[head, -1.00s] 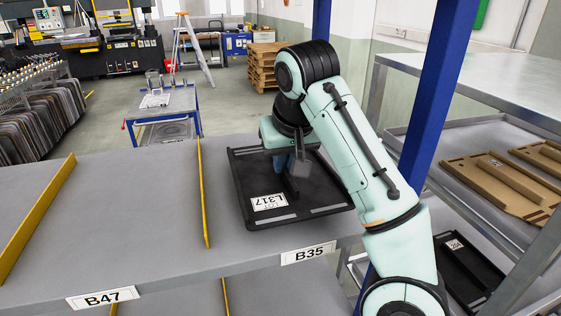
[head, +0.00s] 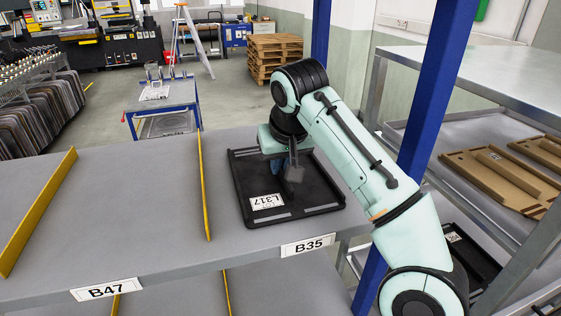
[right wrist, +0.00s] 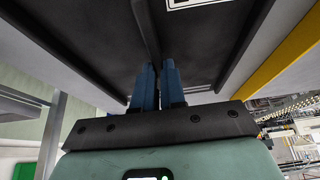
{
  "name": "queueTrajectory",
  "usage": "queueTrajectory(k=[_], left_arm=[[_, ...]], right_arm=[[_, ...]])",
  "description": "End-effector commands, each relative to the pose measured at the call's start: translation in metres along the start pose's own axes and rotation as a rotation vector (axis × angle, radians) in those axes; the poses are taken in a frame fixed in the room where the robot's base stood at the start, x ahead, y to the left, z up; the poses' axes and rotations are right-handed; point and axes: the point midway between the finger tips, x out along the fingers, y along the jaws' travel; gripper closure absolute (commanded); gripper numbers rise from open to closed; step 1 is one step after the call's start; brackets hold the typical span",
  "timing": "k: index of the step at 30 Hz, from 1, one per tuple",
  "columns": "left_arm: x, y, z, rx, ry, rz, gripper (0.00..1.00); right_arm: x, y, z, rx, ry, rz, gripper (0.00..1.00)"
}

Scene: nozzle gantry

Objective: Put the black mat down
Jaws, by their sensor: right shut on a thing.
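The black mat (head: 318,194), a dark tray-like panel with a raised rim and a white L317 label, is over the right bay of the grey shelf, above the B35 tag. It lies about level; whether it touches the shelf is unclear. In the right wrist view, the blue fingers (right wrist: 158,80) stand on either side of the rib, with the mat's dark surface (right wrist: 205,45) beyond. My left gripper is not in view.
A yellow divider (head: 204,190) stands just left of the mat, and another (head: 40,210) is farther left with bare shelf between. A blue post (head: 437,90) rises right of my arm. A rack with brown panels (head: 500,180) stands at the right.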

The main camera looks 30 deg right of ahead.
Motion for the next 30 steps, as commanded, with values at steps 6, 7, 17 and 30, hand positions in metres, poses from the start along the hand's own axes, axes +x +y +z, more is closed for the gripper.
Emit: queueTrajectory(k=[6,7,17,30], left_arm=[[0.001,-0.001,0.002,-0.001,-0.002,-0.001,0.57],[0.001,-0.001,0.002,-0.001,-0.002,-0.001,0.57],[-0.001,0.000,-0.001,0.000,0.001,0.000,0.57],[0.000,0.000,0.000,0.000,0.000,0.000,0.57]], right_arm=[[0.002,0.000,0.001,0.000,0.000,0.000,0.64],[0.002,0.000,0.001,0.000,0.000,0.000,0.64],[-0.002,-0.001,-0.001,-0.001,0.002,-0.001,0.64],[-0.058,-0.002,-0.002,-0.003,0.004,-0.003,0.64]])
